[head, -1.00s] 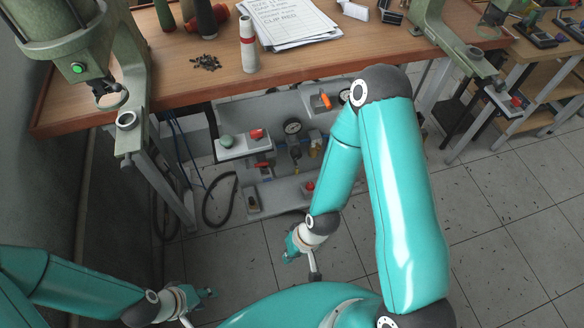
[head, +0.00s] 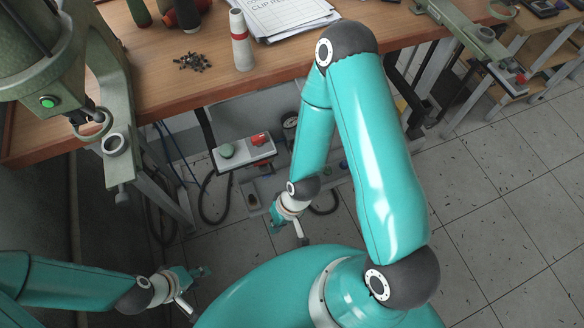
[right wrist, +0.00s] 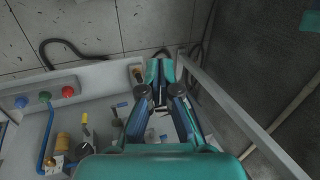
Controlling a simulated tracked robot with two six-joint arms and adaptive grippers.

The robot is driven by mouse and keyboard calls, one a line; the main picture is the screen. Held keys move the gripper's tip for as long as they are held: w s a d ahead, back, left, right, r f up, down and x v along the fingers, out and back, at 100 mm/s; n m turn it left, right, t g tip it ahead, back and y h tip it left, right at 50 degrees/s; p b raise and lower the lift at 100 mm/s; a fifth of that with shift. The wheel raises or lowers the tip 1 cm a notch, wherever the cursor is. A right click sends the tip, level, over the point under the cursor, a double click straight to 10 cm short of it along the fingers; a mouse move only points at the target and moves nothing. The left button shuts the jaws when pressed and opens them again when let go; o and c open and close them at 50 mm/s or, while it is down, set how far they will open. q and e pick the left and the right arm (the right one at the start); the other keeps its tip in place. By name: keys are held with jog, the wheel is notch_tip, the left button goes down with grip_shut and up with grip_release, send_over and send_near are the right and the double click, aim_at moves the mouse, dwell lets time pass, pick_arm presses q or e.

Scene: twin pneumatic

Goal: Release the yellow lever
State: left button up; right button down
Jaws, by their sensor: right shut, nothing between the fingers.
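In the right wrist view a small upright yellow piece (right wrist: 85,118) stands on the grey pneumatic panel, left of my right gripper (right wrist: 160,68). It may be the yellow lever, but it is too small to be sure. The right gripper's fingers are together and empty, and they are apart from the yellow piece. In the head view the right gripper (head: 275,217) hangs in front of the panel under the bench, and my right arm hides much of the panel. My left gripper (head: 202,273) is low at the left, away from the panel; its finger gap is unclear.
A box with green and red buttons (head: 245,150) sits under the wooden bench (head: 290,80). Blue, green and red knobs (right wrist: 68,92) line the panel's left. A blue-handled part (right wrist: 120,105) is close to my right fingers. A grey rail (right wrist: 235,110) runs along the right.

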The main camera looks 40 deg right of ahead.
jog(key=s+d+f+m+g+y+b, duration=0.2)
jog(key=s+f+m+g+y+b, duration=0.25)
jog(key=s+f+m+b, duration=0.7)
jog(key=w+f+m+t+y+b, duration=0.3)
jog(key=w+m+t+b, duration=0.3)
jog(key=m, duration=0.6)
jog(key=w+f+m+t+y+b, duration=0.3)
jog(key=w+m+t+b, duration=0.2)
jog(key=w+m+b, duration=0.5)
jog(key=w+d+f+m+t+h+b, duration=0.2)
jog(key=w+d+m+t+h, duration=0.1)
jog(key=d+m, duration=0.4)
jog(key=w+d+f+m+t+h+b, duration=0.2)
jog(key=d+m+t+h, duration=0.4)
jog(key=d, duration=0.5)
jog(key=shift+w+f+m+t, duration=0.25)
jog(key=shift+w+m+t, duration=0.25)
jog(key=shift+m, duration=0.55)
